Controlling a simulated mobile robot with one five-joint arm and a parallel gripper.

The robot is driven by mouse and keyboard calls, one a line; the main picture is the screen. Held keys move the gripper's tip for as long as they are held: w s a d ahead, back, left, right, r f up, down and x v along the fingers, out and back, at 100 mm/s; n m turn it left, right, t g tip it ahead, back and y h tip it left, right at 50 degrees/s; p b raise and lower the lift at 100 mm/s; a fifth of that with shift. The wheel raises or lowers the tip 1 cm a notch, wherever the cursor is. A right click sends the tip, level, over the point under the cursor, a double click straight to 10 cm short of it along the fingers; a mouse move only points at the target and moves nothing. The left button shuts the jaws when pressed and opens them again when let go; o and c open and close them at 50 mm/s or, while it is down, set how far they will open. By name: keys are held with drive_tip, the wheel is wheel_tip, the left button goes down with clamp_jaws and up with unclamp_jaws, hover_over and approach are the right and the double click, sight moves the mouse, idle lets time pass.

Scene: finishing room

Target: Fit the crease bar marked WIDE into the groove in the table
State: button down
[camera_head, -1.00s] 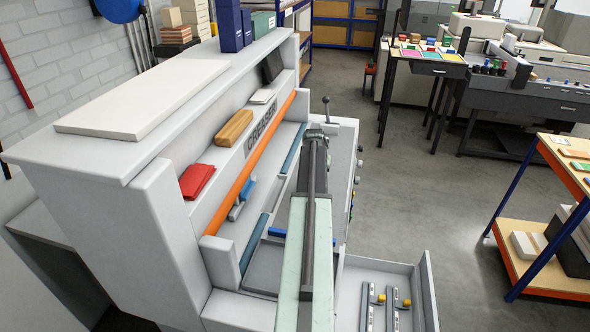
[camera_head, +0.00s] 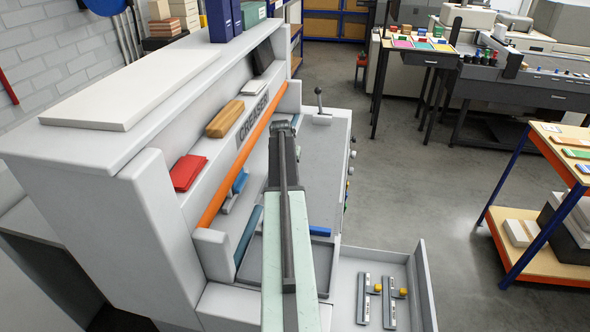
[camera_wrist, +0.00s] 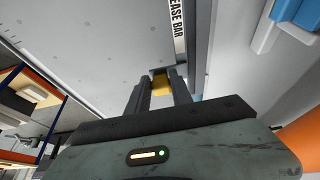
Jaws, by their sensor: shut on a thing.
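My gripper (camera_wrist: 162,78) is shut on a yellow knob (camera_wrist: 161,85), seen between its two dark fingers in the wrist view. The held bar under the knob is mostly hidden, and I cannot read WIDE on it. A white label strip (camera_wrist: 177,22) ending in "EASE BAR" shows just beyond the fingers; I cannot tell whether it is on the held bar or the table. In the head view, my gripper (camera_head: 285,125) is over the grey table (camera_head: 322,165) of the creaser. The groove is not clear there; my arm covers part of the table.
Two bars with yellow knobs, one left (camera_head: 363,299) and one right (camera_head: 390,303), lie in the tray (camera_head: 343,275) at the table's front. An orange bar (camera_head: 240,170) and a blue-handled part (camera_head: 236,188) flank the table's left side. A lever (camera_head: 319,100) stands at the far end.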

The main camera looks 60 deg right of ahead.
drive_tip(key=shift+w+a+f+b, duration=0.2)
drive_tip(key=shift+w+f+b, duration=0.35)
drive_tip(key=shift+w, duration=0.1)
drive_tip(key=shift+w+a+f+b, duration=0.2)
drive_tip(key=shift+w+f+b, duration=0.3)
drive_tip(key=shift+w+f, duration=0.1)
drive_tip(key=shift+f+b, duration=0.45)
drive_tip(key=shift+a+f, duration=0.1)
drive_tip(key=shift+f, duration=0.1)
drive_tip(key=shift+f+b, duration=0.25)
drive_tip(key=shift+b, duration=0.25)
drive_tip(key=shift+f+b, duration=0.3)
drive_tip(key=c, duration=1.1)
unclamp_jaws()
drive_tip(key=shift+o, duration=0.2)
